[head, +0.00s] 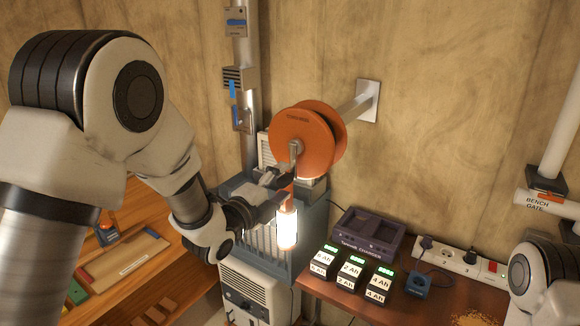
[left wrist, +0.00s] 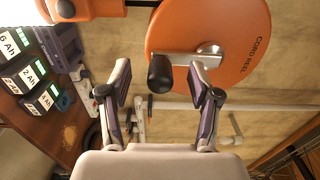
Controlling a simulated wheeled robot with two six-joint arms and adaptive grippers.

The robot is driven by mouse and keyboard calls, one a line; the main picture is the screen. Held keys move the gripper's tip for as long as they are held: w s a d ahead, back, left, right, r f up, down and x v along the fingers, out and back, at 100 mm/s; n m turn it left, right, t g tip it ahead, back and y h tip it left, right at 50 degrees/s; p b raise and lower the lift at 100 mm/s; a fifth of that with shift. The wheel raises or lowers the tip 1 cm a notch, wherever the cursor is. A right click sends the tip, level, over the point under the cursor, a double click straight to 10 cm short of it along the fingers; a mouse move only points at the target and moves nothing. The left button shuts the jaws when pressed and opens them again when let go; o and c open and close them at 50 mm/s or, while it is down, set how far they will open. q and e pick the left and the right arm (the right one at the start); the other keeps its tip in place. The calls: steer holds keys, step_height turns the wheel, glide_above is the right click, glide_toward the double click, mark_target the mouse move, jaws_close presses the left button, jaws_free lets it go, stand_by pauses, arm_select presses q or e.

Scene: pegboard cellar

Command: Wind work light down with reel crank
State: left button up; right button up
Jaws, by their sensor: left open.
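The orange cord reel (head: 298,132) is mounted on the wall by a metal arm; it also shows in the left wrist view (left wrist: 240,30). Its metal crank (head: 295,156) hangs downward on the front face. The crank's dark knob (left wrist: 160,74) shows between my open left fingers in the left wrist view, with a gap on both sides. The lit work light (head: 287,228) hangs below the reel. My left gripper (head: 280,186) is open at the crank's lower end; it also shows in the left wrist view (left wrist: 161,82). My right gripper is out of view.
A bench at the right holds several labelled batteries (head: 350,272), a dark purple charger (head: 368,234) and a power strip (head: 462,264). A grey cabinet (head: 258,290) stands below the light. A wooden workbench (head: 112,252) is at the left.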

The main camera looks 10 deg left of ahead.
arm_select(q)
steer(key=shift+d, duration=0.1)
steer(key=c, duration=1.1)
steer(key=shift+o, duration=0.2)
steer(key=shift+d, duration=0.1)
